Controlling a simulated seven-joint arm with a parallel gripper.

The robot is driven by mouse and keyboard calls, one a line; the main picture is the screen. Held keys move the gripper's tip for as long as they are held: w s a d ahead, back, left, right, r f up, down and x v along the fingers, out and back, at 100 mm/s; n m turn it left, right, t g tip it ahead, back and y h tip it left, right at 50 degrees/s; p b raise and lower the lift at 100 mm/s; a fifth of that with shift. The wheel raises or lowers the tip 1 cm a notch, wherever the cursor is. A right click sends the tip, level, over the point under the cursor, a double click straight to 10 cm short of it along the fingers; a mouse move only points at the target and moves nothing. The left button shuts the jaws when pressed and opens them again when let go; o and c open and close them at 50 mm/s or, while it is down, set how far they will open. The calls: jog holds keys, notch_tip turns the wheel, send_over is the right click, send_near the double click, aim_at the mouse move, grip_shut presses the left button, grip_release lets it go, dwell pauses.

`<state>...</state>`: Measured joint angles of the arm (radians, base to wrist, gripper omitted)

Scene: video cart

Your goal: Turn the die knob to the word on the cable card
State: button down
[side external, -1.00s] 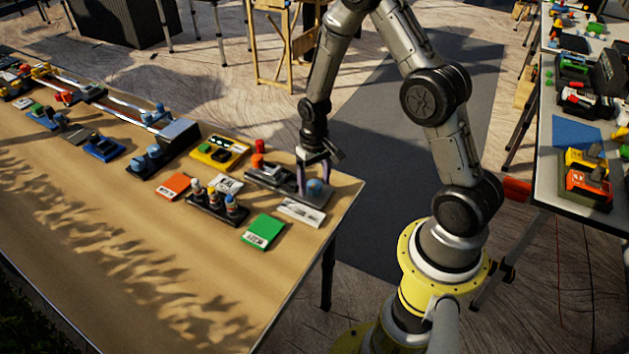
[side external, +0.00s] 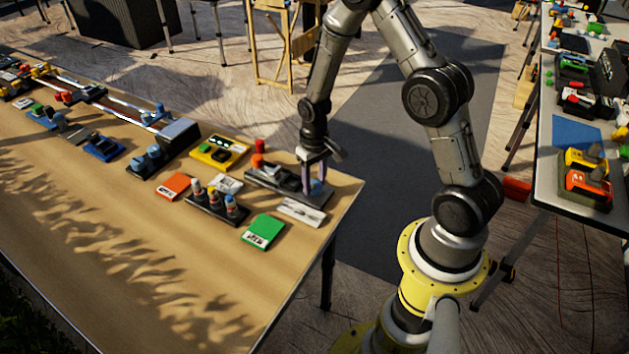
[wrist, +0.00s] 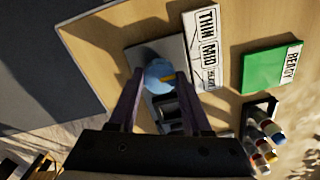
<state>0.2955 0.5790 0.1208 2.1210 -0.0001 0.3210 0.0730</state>
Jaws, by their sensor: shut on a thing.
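The die knob (wrist: 157,72) is round and light blue with a yellow mark, on a grey base (side external: 262,180) near the table's right corner. My gripper (wrist: 159,76) has one finger on each side of the knob and is shut on it. In the side view my gripper (side external: 313,190) largely hides the knob. In the wrist view the yellow mark points right, toward a white card (wrist: 203,50) reading THIN, MID and a third word I cannot read surely. This card also lies in front of the base in the side view (side external: 301,212). I cannot tell which card is the cable card.
A green READY card (side external: 262,232), a rack of several small bottles (side external: 215,207), a small white card (side external: 228,185) and an orange card (side external: 174,186) lie nearby. A red-topped post (side external: 258,152) stands behind the base. The table's front is mostly clear.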

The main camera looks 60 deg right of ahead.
aim_at(314, 184)
jog(key=n, duration=0.5)
jog(key=shift+n, duration=0.4)
jog(key=n, duration=0.5)
jog(key=shift+r, duration=0.1)
jog(key=shift+w, duration=0.1)
jog(key=shift+c, duration=1.7)
grip_release()
notch_tip(314, 184, up, 14)
